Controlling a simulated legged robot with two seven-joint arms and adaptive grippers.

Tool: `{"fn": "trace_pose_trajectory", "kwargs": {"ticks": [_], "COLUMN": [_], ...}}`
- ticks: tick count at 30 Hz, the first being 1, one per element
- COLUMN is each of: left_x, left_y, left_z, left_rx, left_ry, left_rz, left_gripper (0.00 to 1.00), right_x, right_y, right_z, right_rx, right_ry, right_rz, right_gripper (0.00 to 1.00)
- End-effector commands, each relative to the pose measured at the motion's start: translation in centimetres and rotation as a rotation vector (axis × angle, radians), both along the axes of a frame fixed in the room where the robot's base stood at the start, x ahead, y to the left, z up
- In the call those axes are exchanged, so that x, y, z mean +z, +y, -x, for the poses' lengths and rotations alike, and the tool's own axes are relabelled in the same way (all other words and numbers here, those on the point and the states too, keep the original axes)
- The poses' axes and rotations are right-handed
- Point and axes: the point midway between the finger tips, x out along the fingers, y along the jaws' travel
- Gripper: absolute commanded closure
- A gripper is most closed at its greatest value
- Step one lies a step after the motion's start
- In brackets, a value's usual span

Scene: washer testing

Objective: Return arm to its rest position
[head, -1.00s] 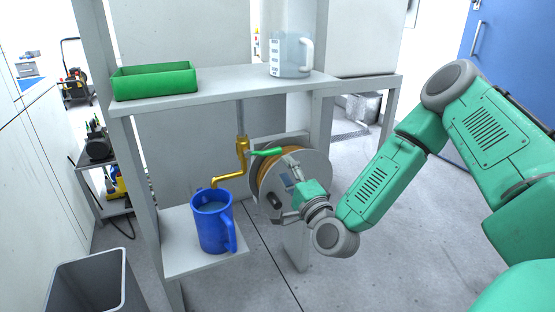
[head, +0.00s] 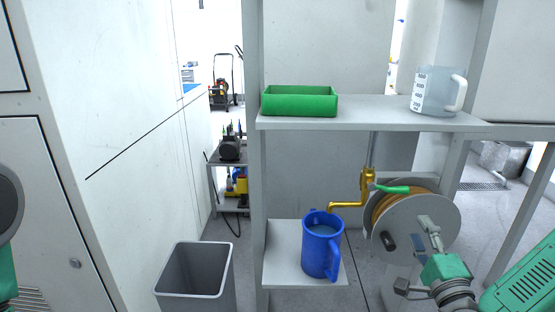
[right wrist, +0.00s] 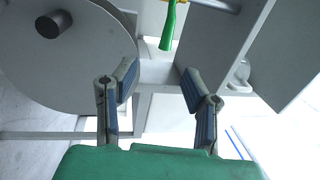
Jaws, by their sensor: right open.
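My right gripper (head: 415,258) is open and empty at the lower right of the head view, in front of the hose reel (head: 432,212). In the right wrist view its two fingers (right wrist: 158,90) stand apart with nothing between them. The green tap handle (head: 392,189) on the brass tap (head: 367,185) is beyond the gripper and apart from it; it also shows in the right wrist view (right wrist: 169,28). A blue jug (head: 321,250) with liquid in it stands upright under the spout. At the left edge only a part of my left arm shows, its gripper out of frame.
A low shelf (head: 283,270) carries the blue jug. The upper shelf (head: 370,113) holds a green tray (head: 300,103) and a clear measuring jug (head: 433,95). A grey bin (head: 195,280) stands on the floor at left. A shelf post (head: 530,205) stands at the right.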

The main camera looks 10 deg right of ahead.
Motion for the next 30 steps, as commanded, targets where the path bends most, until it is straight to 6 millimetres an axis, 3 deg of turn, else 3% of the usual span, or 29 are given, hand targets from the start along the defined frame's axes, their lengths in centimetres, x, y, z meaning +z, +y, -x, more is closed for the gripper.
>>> {"fn": "trace_pose_trajectory", "kwargs": {"ticks": [4,8,12,14,18,21,25,30], "left_x": [1.3,3.6,6.2,7.2,9.4,10.4,11.1,11.2], "left_y": [0.0,0.0,0.0,0.0,0.0,0.0,0.0,0.0], "left_z": [0.0,0.0,0.0,0.0,0.0,0.0,0.0,0.0], "left_rx": [0.0,0.0,0.0,0.0,0.0,0.0,0.0,0.0], "left_ry": [0.001,0.0,0.0,0.0,0.0,0.0,0.0,0.001], "left_rz": [0.0,0.0,0.0,0.0,0.0,0.0,0.0,0.0], "left_gripper": [1.0,1.0,1.0,1.0,1.0,1.0,1.0,1.0], "right_x": [-1.6,-5.8,-11.3,-13.1,-15.5,-15.8,-15.7,-15.7], "right_y": [3.3,9.2,14.1,15.0,14.9,13.9,12.7,12.1], "right_z": [-0.2,1.3,6.9,10.1,17.7,21.8,25.0,26.1], "right_rx": [0.093,0.296,0.572,0.692,0.955,1.098,1.21,1.252], "right_ry": [0.14,0.428,0.771,0.906,1.172,1.309,1.416,1.455], "right_rz": [0.092,0.309,0.618,0.75,1.023,1.163,1.264,1.297], "right_gripper": [0.6,0.6,0.6,0.6,0.6,0.6,0.6,0.6]}}
